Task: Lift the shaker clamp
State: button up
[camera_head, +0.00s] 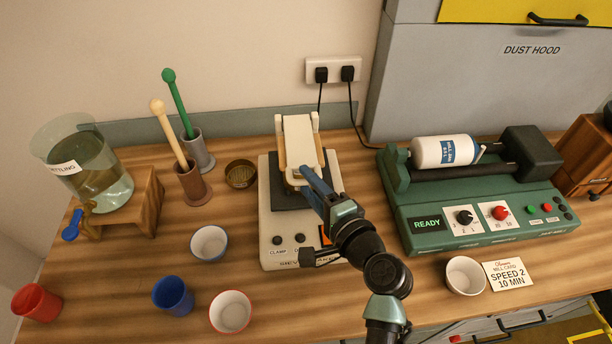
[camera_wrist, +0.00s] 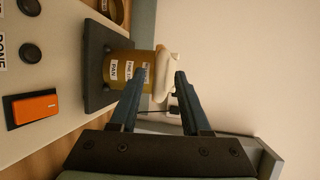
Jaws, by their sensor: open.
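The sieve shaker (camera_head: 275,232) is a cream machine in the middle of the table, with a dark platform. Its clamp (camera_head: 298,132) is a pale cream bar between upright posts at the back. In the wrist view a rounded cream end of the clamp (camera_wrist: 168,66) shows against a brass sieve stack (camera_wrist: 118,69) with paper labels. My gripper (camera_head: 303,172) is over the platform in front of the clamp, and its arm hides part of the shaker. In the wrist view my gripper (camera_wrist: 159,75) is open, its blue fingers apart near the cream end; contact is unclear.
A green mill (camera_head: 430,205) with a white jar stands right of the shaker. A small brass sieve (camera_head: 241,174), pestles in holders (camera_head: 191,183) and a water vessel (camera_head: 85,170) stand left. Several cups, including a blue one (camera_head: 173,295), are at the front. A wall outlet (camera_head: 335,70) is behind.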

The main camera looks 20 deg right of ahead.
jog(key=shift+x, duration=0.75)
jog(key=shift+c, duration=0.2)
grip_shut()
jog(key=shift+s+f, duration=0.1)
